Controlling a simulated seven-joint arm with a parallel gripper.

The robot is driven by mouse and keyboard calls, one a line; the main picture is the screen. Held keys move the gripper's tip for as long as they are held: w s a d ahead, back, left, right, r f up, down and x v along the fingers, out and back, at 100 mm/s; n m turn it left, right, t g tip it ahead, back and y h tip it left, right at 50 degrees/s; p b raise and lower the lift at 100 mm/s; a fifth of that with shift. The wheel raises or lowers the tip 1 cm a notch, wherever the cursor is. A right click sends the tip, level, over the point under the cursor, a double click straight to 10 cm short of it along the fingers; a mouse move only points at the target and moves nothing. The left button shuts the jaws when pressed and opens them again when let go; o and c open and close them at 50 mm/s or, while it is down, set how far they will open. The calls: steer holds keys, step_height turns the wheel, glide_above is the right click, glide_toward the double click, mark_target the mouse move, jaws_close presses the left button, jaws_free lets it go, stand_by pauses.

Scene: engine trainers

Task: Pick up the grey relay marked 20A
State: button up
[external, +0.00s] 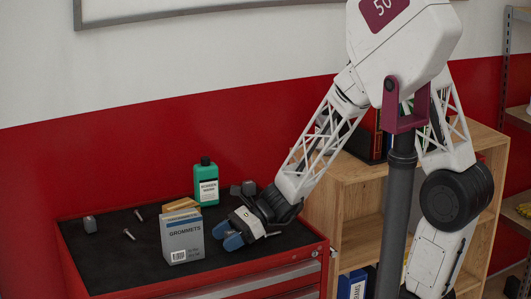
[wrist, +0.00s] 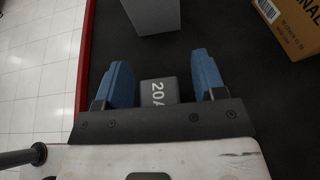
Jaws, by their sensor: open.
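The grey relay marked 20A (wrist: 158,92) shows in the wrist view, between the two blue fingers, with clear gaps on both sides. Its lower part is hidden by my gripper body, and I cannot tell how far below the fingertips it is. My gripper (wrist: 161,62) is open and empty. In the external view my gripper (external: 231,236) is low over the black cart top, right of the grommets box; I cannot make out the marked relay there.
A green bottle (external: 206,184), small grey blocks (external: 90,224) and bolts (external: 128,234) are on the cart (external: 110,268).

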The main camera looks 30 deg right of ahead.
steer(key=c, duration=1)
steer(key=shift+r, duration=0.2)
steer(key=shift+r, duration=0.55)
step_height(320, 180, up, 2)
steer(key=shift+r, duration=0.1)
steer(key=s+d+r, duration=0.1)
steer(key=s+d, duration=0.7)
steer(key=s, duration=0.5)
steer(key=shift+s+d+r, duration=0.15)
steer(key=shift+s+d, duration=0.05)
steer(key=shift+d, duration=0.2)
